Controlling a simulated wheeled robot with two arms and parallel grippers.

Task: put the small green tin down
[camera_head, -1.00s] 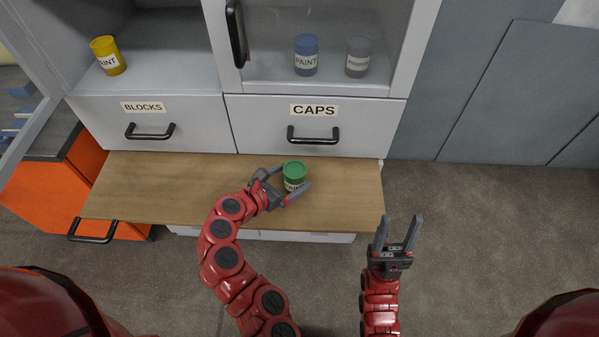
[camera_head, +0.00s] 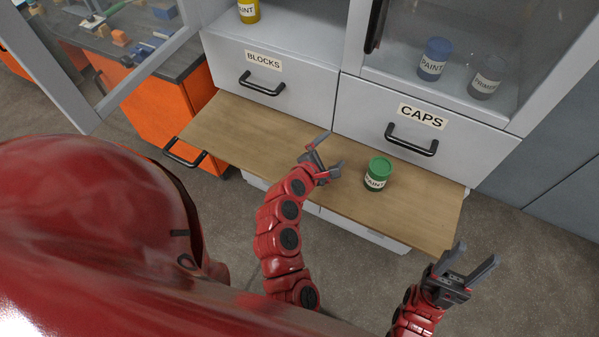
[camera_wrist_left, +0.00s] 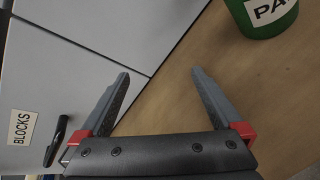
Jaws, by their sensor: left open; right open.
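The small green tin (camera_head: 377,174), with a white paint label, stands upright on the wooden board (camera_head: 240,125) below the drawers. My left gripper (camera_head: 328,150) is open and empty, to the left of the tin and apart from it. In the left wrist view the tin (camera_wrist_left: 262,15) is at the top right, outside the open fingers of my left gripper (camera_wrist_left: 160,90). My right gripper (camera_head: 472,262) is open and empty, off the board's front right corner.
The BLOCKS drawer (camera_head: 275,72) and the CAPS drawer (camera_head: 425,122) are shut behind the board. A yellow tin (camera_head: 249,11) is on the shelf above. A blue tin (camera_head: 435,60) and a grey tin (camera_head: 484,77) stand behind glass. An orange cabinet (camera_head: 165,115) is at left.

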